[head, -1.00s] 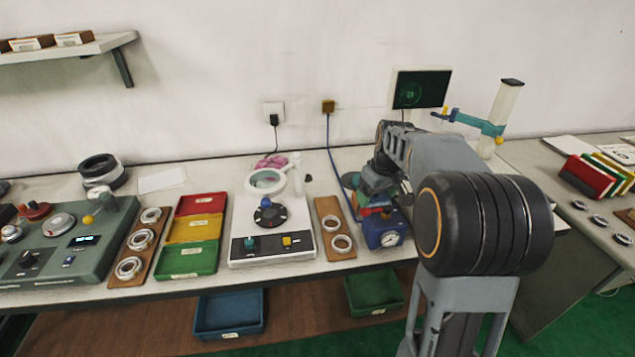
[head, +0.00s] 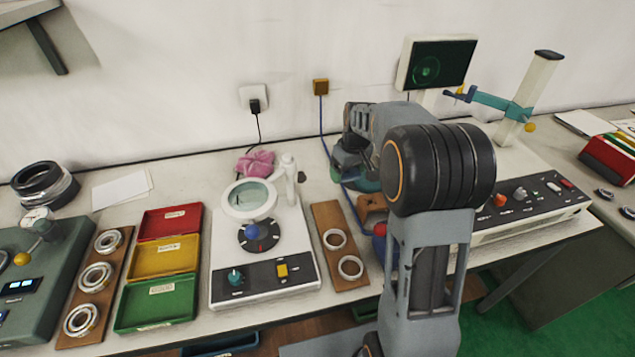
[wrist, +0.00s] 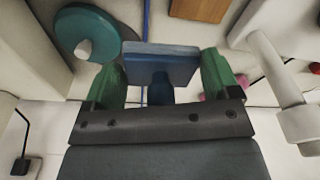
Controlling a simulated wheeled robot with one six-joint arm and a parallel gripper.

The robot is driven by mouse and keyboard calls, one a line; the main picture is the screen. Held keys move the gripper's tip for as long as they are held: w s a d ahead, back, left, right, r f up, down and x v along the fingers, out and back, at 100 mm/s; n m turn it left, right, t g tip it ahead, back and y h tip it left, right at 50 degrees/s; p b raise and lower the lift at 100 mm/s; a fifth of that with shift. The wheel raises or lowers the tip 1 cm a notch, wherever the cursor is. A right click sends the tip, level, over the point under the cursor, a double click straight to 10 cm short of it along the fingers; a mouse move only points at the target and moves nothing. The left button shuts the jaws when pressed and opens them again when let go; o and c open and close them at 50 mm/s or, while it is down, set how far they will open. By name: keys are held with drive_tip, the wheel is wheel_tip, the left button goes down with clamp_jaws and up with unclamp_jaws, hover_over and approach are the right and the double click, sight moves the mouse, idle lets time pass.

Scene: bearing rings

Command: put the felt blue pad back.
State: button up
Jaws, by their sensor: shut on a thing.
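In the wrist view, my gripper (wrist: 160,80) has two green fingers, shut on the felt blue pad (wrist: 160,62). The pad is a flat blue slab between and beyond the fingertips, with a darker blue stem (wrist: 160,92) below it in the picture. It looks held clear of the surfaces around it. A brown block (head: 370,207) shows partly behind my arm.
A white device with a ring magnifier (head: 249,199) stands left of my arm. A wooden board (head: 340,257) with two rings lies between. Red, yellow and green trays (head: 160,262) lie further left. In the wrist view, a teal disc (wrist: 85,30) and white post (wrist: 278,75) flank the gripper.

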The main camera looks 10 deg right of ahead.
drive_tip(key=w+a+f, duration=0.3)
drive_tip(key=w+a, duration=0.1)
drive_tip(key=w, duration=0.1)
drive_tip(key=p, duration=0.1)
hover_over(318, 188)
drive_tip(key=f, duration=0.4)
drive_tip(key=shift+s+d+f, duration=0.25)
drive_tip(key=shift+s+f, duration=0.05)
drive_tip(key=shift+f, duration=0.1)
drive_tip(key=shift+w+a+f, duration=0.2)
drive_tip(key=shift+w+f, duration=0.05)
drive_tip(key=shift+f, duration=1.65)
drive_tip(key=shift+f, duration=0.2)
drive_tip(key=o, duration=0.8)
drive_tip(key=shift+c, duration=0.2)
drive_tip(key=shift+r, duration=0.1)
